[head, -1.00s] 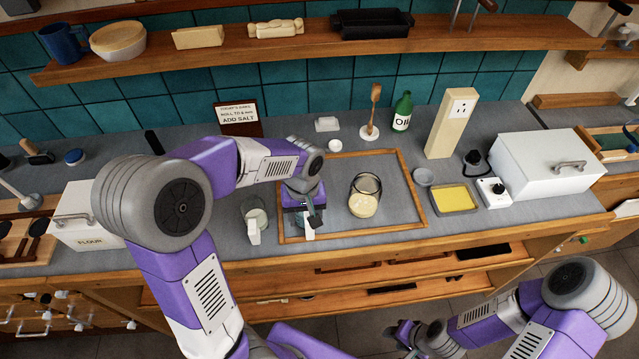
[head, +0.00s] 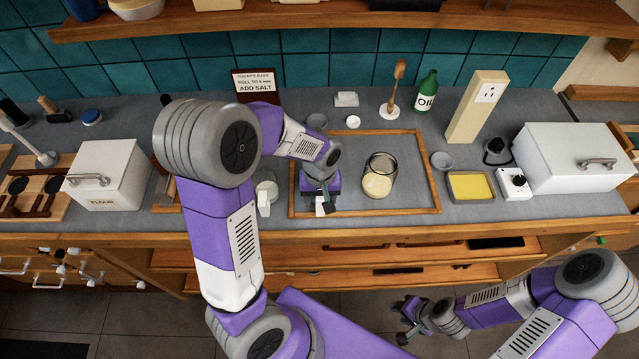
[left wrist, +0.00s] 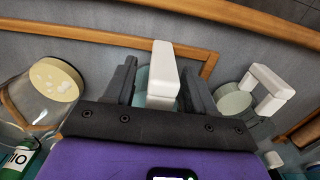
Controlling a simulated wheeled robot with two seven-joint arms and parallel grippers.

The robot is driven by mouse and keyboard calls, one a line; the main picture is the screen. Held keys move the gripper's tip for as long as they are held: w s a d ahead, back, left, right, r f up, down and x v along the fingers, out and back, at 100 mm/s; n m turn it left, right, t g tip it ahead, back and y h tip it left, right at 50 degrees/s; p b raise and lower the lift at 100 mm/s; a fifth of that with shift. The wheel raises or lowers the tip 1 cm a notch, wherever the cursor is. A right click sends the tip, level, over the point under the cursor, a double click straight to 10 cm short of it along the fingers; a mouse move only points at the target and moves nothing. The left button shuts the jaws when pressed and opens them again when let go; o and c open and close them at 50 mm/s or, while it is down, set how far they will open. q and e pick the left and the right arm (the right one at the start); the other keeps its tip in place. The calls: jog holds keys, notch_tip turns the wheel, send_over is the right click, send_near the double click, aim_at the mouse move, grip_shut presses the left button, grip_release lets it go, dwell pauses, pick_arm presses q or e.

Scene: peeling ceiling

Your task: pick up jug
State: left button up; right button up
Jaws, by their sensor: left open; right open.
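A jug with a white handle (head: 320,207) stands at the left part of the wood-framed board, mostly hidden under my left gripper. In the left wrist view the white handle (left wrist: 163,72) and some pale glassy body show between the fingers. My left gripper (head: 325,193) points down over this jug, open, with a finger (left wrist: 122,82) on either side of it; contact cannot be told. A second, similar jug (head: 266,188) with a white handle stands left of the board and also shows in the left wrist view (left wrist: 234,101). My right gripper (head: 406,326) is open and empty, low before the counter.
A glass jar with cream-coloured contents (head: 378,184) stands on the board (head: 420,180), right of my left gripper. A flour box (head: 108,172) stands left.

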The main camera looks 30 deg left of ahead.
pick_arm(q)
grip_shut()
jog(key=shift+w, duration=0.1)
dwell(1.2)
